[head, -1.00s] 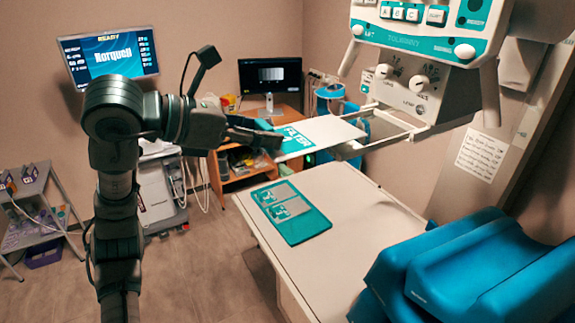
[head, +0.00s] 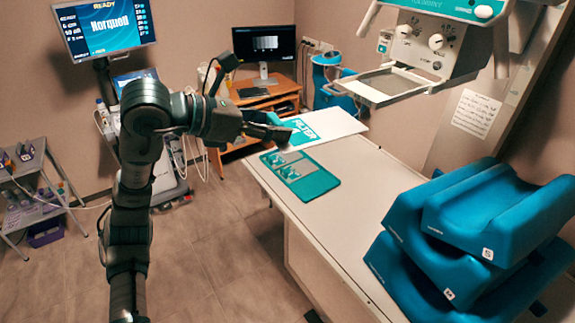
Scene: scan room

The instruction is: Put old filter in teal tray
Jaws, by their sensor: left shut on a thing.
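The old filter (head: 338,125) is a flat white panel with a teal end marked FILTER. My left gripper (head: 284,134) is shut on its teal end and holds it over the far end of the white table (head: 345,205), roughly level. The teal tray (head: 318,184) lies flat on the table, just nearer than the filter. The fingertips partly cover the filter's teal end. My right gripper is not in view.
The overhead machine (head: 425,45) has an empty-looking frame (head: 385,88) above and right of the filter. Blue cushions (head: 470,225) are stacked on the table's right end. A wooden desk with a monitor (head: 263,45) stands behind. The table's middle is clear.

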